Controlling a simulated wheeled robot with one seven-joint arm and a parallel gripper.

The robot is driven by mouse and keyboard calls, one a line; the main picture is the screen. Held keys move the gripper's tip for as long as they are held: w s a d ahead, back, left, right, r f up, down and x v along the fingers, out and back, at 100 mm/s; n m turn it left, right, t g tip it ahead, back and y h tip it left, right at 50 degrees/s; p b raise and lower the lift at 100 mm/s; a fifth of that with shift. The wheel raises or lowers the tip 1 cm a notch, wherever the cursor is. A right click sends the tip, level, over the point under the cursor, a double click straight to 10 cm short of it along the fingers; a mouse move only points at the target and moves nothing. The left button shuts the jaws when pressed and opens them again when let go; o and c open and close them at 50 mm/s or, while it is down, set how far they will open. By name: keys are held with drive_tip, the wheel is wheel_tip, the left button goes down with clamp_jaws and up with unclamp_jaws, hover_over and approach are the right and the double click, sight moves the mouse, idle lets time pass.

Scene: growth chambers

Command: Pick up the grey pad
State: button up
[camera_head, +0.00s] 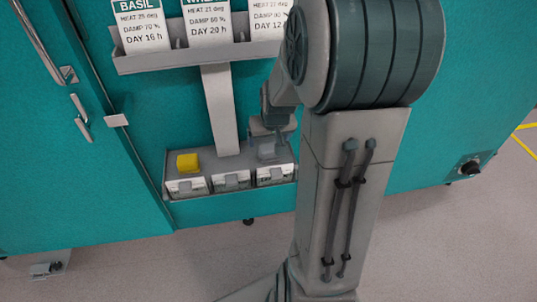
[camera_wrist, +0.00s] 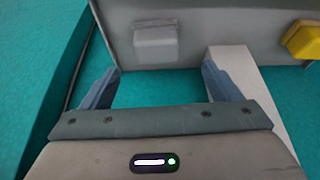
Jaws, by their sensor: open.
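The grey pad (camera_head: 266,151) is a small block on the right part of the low grey shelf (camera_head: 231,166) on the teal chamber front. In the wrist view the grey pad (camera_wrist: 156,42) lies just beyond the fingertips, roughly centred between them. My gripper (camera_wrist: 162,68) is open and empty, its two blue-grey fingers spread wider than the pad. In the head view my gripper (camera_head: 270,126) is close above the pad and partly hidden by my arm. I cannot tell the exact gap between fingers and pad.
A yellow pad (camera_head: 187,162) sits on the left part of the same shelf; it shows at the right in the wrist view (camera_wrist: 303,40). Labelled tiles line the shelf front. A grey post (camera_head: 220,110) rises to an upper holder with cards (camera_head: 208,22). Door handles are at left.

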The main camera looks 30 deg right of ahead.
sight(269, 147)
drive_tip(key=b+x, duration=0.2)
drive_tip(key=x, duration=0.5)
drive_tip(key=shift+s+d+f, duration=0.1)
drive_tip(key=shift+d+f, duration=0.1)
drive_tip(key=shift+c, duration=0.3)
drive_tip(key=c, duration=1)
